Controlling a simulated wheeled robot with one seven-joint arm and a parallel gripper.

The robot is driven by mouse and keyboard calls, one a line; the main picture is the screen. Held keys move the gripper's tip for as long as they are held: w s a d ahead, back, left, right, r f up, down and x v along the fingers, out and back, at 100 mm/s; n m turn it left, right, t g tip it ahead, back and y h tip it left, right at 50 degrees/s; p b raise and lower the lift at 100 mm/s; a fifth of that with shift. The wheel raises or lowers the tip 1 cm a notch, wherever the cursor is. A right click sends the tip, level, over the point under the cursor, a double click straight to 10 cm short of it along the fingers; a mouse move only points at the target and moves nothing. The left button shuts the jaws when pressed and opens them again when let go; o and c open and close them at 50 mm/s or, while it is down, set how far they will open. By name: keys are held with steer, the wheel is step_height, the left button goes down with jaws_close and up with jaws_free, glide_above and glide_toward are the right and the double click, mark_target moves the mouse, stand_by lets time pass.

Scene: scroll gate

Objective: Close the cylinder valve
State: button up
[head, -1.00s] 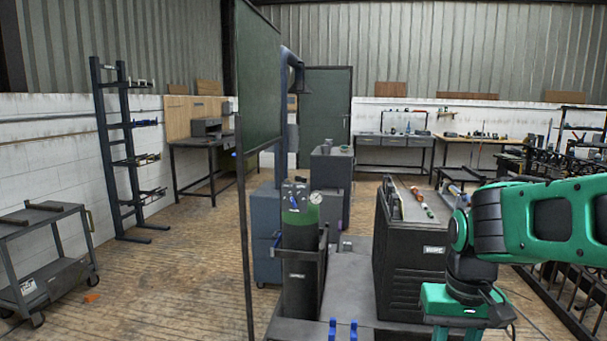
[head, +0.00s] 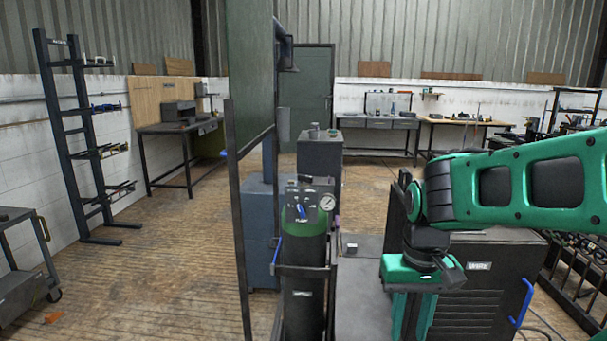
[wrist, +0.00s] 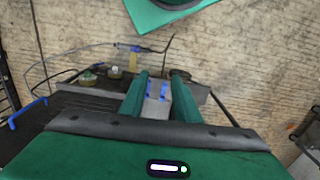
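The gas cylinder (head: 304,286) stands upright in the head view, dark with a green shoulder, in a metal bracket. Its valve block (head: 306,196) sits on top, with a small blue part (head: 301,211) and a round white pressure gauge (head: 327,203) at its right. Which part turns is too small to tell. My gripper (wrist: 161,74) points downward, to the right of the cylinder in the head view and apart from it. Its two green fingers are apart, with nothing held between them in the wrist view. The head view cuts off the fingertips.
A dark welding machine (head: 484,285) with a blue handle (head: 522,303) stands behind my arm. A dark green screen (head: 250,90) on a post rises just left of the cylinder. A grey cabinet (head: 320,165) stands behind it.

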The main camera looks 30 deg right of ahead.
steer(key=shift+w+a, duration=0.15)
step_height(320, 180, up, 22)
steer(key=n+t+y, duration=0.2)
steer(key=n+t, duration=0.2)
steer(key=n, duration=0.8)
glide_above(305, 179)
steer(key=s+d, duration=0.3)
steer(key=x, duration=1)
steer(key=shift+a+f, duration=0.15)
steer(key=shift+f, duration=0.2)
jaws_close()
